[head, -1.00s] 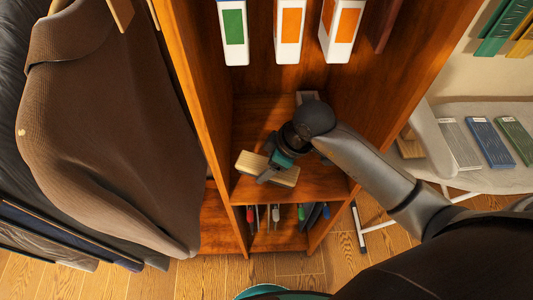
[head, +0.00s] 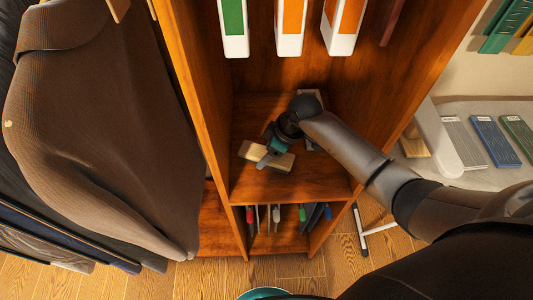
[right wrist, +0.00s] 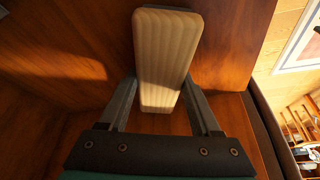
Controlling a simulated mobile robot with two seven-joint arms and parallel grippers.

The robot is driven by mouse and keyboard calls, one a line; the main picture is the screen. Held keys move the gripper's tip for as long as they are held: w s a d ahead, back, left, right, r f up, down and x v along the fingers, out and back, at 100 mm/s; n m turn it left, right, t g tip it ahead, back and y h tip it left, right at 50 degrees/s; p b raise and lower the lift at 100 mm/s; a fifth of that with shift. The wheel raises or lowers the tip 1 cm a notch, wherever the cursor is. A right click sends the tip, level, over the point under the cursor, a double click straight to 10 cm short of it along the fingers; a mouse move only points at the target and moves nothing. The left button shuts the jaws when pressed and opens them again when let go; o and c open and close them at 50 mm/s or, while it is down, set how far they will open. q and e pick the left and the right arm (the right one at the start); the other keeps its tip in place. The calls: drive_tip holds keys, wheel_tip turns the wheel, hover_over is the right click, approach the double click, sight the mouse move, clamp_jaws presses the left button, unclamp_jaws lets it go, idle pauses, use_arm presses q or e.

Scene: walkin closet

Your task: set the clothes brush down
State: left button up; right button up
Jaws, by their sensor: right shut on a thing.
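The clothes brush is a pale wooden block (head: 281,160) with rounded edges, inside the wooden shelf compartment (head: 250,185). My right gripper (head: 268,157) is shut on it, with one finger along each long side. In the right wrist view the brush (right wrist: 166,50) sits between the two fingers (right wrist: 160,88), its broad face toward the camera. The brush is low over the compartment floor; I cannot tell whether it touches. Its bristles are not visible. My left gripper is not in view.
White boxes with green and orange labels (head: 289,30) are on the shelf above. Hangers or tools with coloured handles (head: 276,214) are below. A brown coat (head: 95,130) hangs left; an ironing board (head: 470,180) stands right.

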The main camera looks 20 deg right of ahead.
sight(277, 157)
drive_tip(key=shift+f, duration=0.15)
drive_tip(key=o, duration=1.5)
drive_tip(key=shift+p+v, duration=0.9)
drive_tip(key=shift+v, duration=3.05)
